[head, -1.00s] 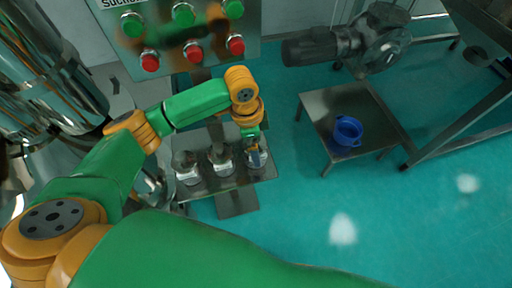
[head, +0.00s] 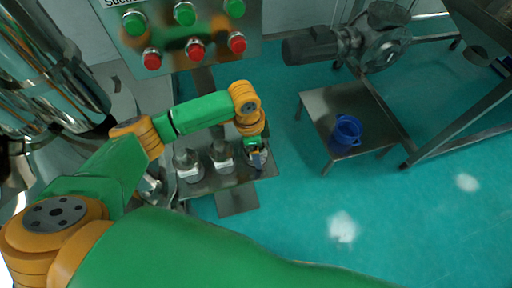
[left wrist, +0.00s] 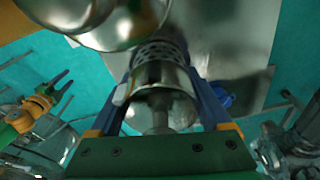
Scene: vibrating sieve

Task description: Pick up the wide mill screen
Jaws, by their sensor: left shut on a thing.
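Several metal mill screens stand in a row on a small steel shelf (head: 205,187). The left one (head: 188,167) and the middle one (head: 221,158) stand free of the gripper. My left gripper (head: 257,158) is at the right end of the row and mostly hides the screen there. In the left wrist view, its two blue fingers are shut on a shiny cylindrical mill screen (left wrist: 160,72) with a perforated band. I cannot tell whether this screen touches the shelf. My right gripper (left wrist: 62,90) shows at the left of the left wrist view, with its fingers apart and empty.
A control panel (head: 190,35) with green and red buttons is above the shelf. A steel table (head: 350,105) with a blue pot (head: 345,134) stands to the right, below a motor (head: 335,48). The turquoise floor between shelf and table is clear.

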